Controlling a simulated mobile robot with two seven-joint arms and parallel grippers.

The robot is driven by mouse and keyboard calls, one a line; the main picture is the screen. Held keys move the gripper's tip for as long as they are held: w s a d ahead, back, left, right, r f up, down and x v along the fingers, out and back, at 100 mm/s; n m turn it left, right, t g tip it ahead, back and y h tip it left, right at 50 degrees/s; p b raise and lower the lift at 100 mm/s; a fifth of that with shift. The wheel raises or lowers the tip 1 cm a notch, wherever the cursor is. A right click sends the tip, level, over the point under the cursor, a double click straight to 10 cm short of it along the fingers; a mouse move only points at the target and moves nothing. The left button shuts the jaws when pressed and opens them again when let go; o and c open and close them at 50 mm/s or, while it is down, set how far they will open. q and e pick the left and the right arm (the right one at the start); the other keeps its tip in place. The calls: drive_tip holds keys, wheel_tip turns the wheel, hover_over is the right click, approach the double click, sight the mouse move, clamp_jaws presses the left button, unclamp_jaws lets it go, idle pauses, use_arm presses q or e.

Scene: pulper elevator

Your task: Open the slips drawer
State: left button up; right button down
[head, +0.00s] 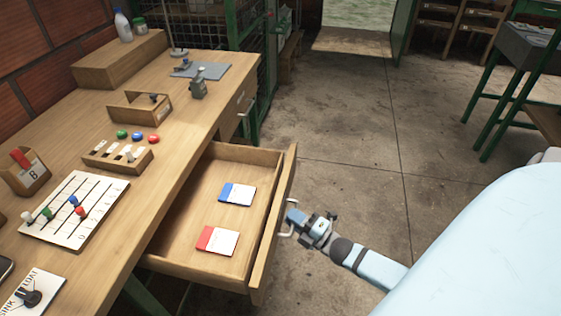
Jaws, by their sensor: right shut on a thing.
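The slips drawer (265,163) is pulled well out from the wooden desk (130,225). Inside it lie a blue-topped slip pad (238,196) and a red-topped slip pad (217,241), apart from each other. My right gripper (291,222) is at the outer side of the drawer front, shut on the drawer's metal handle (287,233). The fingertips are small and partly hidden against the handle. My left gripper is not in view.
The desk top holds a white board with coloured pegs (75,208), a slotted wooden block (118,157) and a box marked B (29,172). Another drawer handle (246,108) is farther along. Concrete floor (350,130) is clear right of the drawer. A green-legged table (520,70) stands at upper right.

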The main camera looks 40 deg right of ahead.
drive_tip(key=shift+s+d, duration=0.2)
drive_tip(key=shift+s, duration=0.05)
drive_tip(key=c, duration=1.5)
unclamp_jaws()
drive_tip(key=shift+o, duration=0.2)
use_arm(q)
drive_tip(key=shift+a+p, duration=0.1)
drive_tip(key=shift+p, duration=0.3)
use_arm(e)
drive_tip(key=v, duration=1.4)
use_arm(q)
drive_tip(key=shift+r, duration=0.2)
use_arm(e)
drive_tip(key=shift+w, duration=0.1)
